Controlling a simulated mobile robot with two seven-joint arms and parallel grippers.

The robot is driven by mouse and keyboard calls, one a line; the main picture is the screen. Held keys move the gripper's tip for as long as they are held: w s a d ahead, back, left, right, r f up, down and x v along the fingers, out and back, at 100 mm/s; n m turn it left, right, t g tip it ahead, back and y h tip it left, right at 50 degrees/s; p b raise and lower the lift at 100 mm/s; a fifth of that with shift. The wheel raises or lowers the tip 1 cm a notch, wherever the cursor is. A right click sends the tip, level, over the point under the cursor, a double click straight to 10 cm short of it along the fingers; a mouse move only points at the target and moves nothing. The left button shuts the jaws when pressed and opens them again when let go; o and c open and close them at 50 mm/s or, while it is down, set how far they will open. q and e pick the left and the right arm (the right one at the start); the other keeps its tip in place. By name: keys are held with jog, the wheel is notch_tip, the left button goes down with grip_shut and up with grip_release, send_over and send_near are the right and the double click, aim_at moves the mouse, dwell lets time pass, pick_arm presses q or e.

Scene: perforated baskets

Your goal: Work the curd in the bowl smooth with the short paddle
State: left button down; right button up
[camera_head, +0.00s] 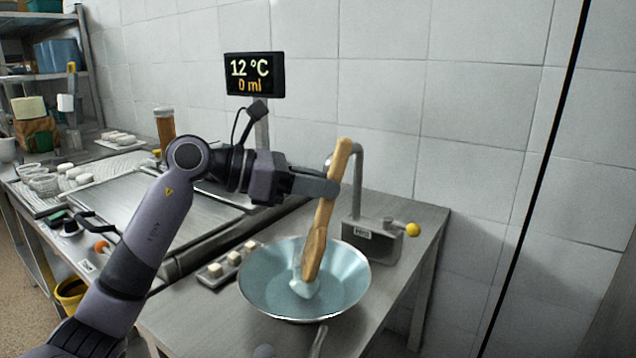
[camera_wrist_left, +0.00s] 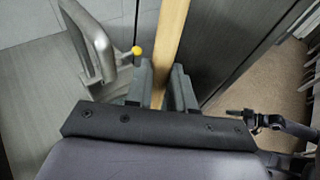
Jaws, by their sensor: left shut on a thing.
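My left gripper (camera_head: 325,187) is shut on the upper wooden handle of the short paddle (camera_head: 324,218), above the bowl. The paddle is tilted, its top leaning right and its lower end down inside the wide metal bowl (camera_head: 350,268). A small pale lump (camera_head: 305,287), which may be the curd, shows at the paddle's lower end; I cannot tell whether it is stuck to it. The bowl's inside looks bluish. In the left wrist view the handle (camera_wrist_left: 170,40) runs between the two fingers. My right gripper is not in view.
A metal tap (camera_head: 355,180) with a yellow knob (camera_head: 413,230) stands close behind the bowl. A small tray with pale cubes (camera_head: 233,258) lies left of it. A display (camera_head: 255,75) reads 12 °C and 0 ml. The tiled wall is close behind.

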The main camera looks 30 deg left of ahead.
pick_arm(q)
jog(key=shift+w+a+f, duration=0.15)
jog(key=shift+w+a, duration=0.45)
jog(key=shift+w, duration=0.2)
jog(key=shift+s+d, duration=0.1)
jog(key=shift+s, duration=0.05)
jog(key=shift+s+d, duration=0.45)
jog(key=shift+s, duration=0.1)
jog(key=shift+w+a, duration=0.25)
jog(key=shift+w, duration=0.1)
jog(key=shift+w+a, duration=0.3)
jog(key=shift+w, duration=0.1)
jog(key=shift+s+d, duration=0.6)
jog(key=shift+s, duration=0.2)
